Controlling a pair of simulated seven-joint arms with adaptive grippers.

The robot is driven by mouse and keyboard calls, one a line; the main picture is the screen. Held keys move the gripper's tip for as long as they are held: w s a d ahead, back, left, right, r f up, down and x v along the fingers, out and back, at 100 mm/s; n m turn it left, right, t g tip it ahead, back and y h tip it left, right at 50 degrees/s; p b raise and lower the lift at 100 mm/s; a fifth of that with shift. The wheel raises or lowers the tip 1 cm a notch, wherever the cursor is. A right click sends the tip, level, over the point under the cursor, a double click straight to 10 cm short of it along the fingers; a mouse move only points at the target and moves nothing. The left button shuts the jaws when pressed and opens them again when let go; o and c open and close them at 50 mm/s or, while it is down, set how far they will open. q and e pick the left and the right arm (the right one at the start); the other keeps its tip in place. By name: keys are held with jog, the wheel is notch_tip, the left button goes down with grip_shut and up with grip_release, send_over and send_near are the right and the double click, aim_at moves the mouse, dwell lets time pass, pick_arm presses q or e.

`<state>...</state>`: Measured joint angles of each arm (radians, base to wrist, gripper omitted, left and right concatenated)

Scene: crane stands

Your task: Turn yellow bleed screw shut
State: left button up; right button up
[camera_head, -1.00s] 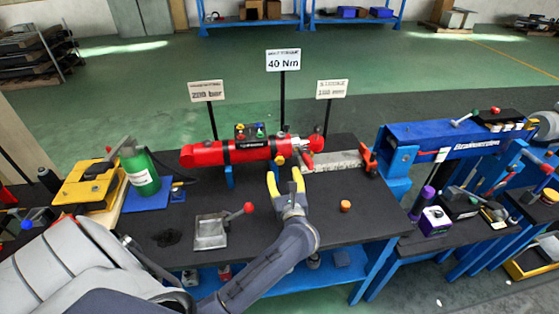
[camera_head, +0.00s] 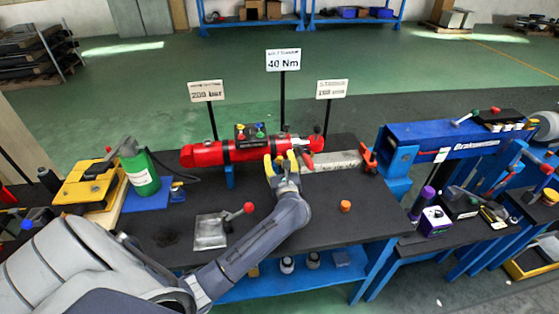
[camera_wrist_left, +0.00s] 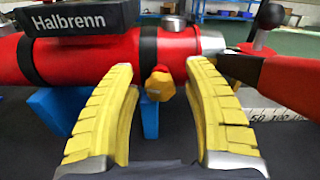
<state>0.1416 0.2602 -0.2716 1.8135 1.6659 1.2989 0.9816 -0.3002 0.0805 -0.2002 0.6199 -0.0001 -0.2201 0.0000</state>
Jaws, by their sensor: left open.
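The yellow bleed screw (camera_wrist_left: 160,84) is a small faceted knob on the underside of the red cylinder (camera_wrist_left: 95,62), with a bit of red at its top. In the head view it cannot be told apart from my yellow fingertips. My left gripper (camera_head: 281,164) is at the front of the red cylinder (camera_head: 210,153). In the left wrist view my left gripper (camera_wrist_left: 162,76) is open, with one yellow finger on each side of the screw and visible gaps between. Whether the fingertips touch the cylinder I cannot tell. My right gripper is not in view.
A metal tray with a red-knobbed lever (camera_head: 248,208) lies near my left forearm. An orange cap (camera_head: 345,206) sits on the bare tabletop to the right. A green bottle (camera_head: 141,173) stands at left. A red lever arm (camera_wrist_left: 292,82) lies close right of my fingers.

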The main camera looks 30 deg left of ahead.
pick_arm(q)
grip_shut()
dwell(0.5)
jog(key=m, duration=0.5)
jog(key=shift+r+m, duration=0.1)
jog(key=shift+m, duration=0.3)
jog(key=shift+w, duration=0.1)
grip_release()
